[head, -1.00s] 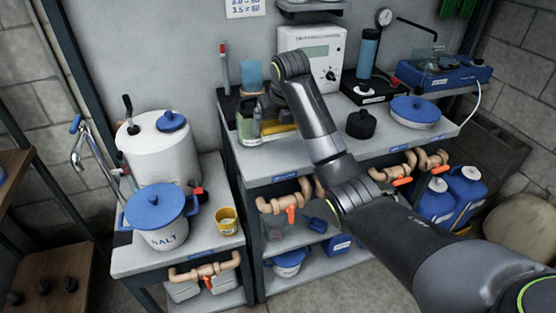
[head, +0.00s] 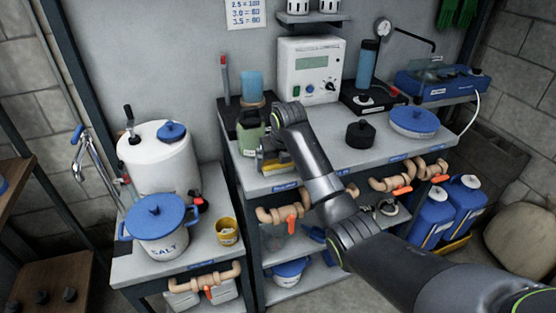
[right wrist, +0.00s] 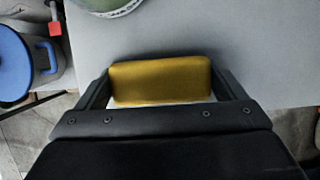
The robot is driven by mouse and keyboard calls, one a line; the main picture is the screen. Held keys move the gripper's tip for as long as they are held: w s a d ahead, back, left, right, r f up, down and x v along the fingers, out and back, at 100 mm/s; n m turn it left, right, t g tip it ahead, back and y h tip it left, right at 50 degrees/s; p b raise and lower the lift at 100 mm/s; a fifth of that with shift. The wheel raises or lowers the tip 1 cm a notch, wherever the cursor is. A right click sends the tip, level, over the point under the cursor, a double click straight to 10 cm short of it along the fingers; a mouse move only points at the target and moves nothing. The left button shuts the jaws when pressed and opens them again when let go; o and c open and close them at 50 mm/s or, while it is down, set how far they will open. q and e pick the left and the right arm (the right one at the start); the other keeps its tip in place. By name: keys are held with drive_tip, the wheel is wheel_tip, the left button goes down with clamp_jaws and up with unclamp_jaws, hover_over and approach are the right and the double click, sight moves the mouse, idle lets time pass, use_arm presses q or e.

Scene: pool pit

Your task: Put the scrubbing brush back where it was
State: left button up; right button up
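The scrubbing brush is a yellow block (right wrist: 160,80) between the two fingers of my right gripper (right wrist: 163,88) in the right wrist view. The fingers meet its two ends, and a pale strip shows under its near edge. In the head view my right gripper (head: 272,158) is over the front left part of the grey bench top (head: 330,160), with a bit of yellow showing at the fingers. I cannot tell whether the brush touches the bench top. My left gripper is not in view.
A green bottle (head: 250,132) stands just behind the gripper, by a blue cup (head: 252,86). A black lidded pot (head: 360,133) and a blue-lidded dish (head: 414,121) stand to the right. The SALT pot (head: 160,245) and a yellow cup (head: 227,232) are on the lower left bench.

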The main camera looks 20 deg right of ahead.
drive_tip(key=shift+o, duration=0.9)
drive_tip(key=shift+r, duration=0.1)
drive_tip(key=shift+r+p, duration=0.2)
drive_tip(key=shift+p, duration=0.15)
drive_tip(key=p+v, duration=0.2)
drive_tip(key=v, duration=0.9)
drive_tip(key=shift+s+r, duration=0.15)
drive_tip(key=shift+r, duration=0.25)
drive_tip(key=shift+f, duration=0.1)
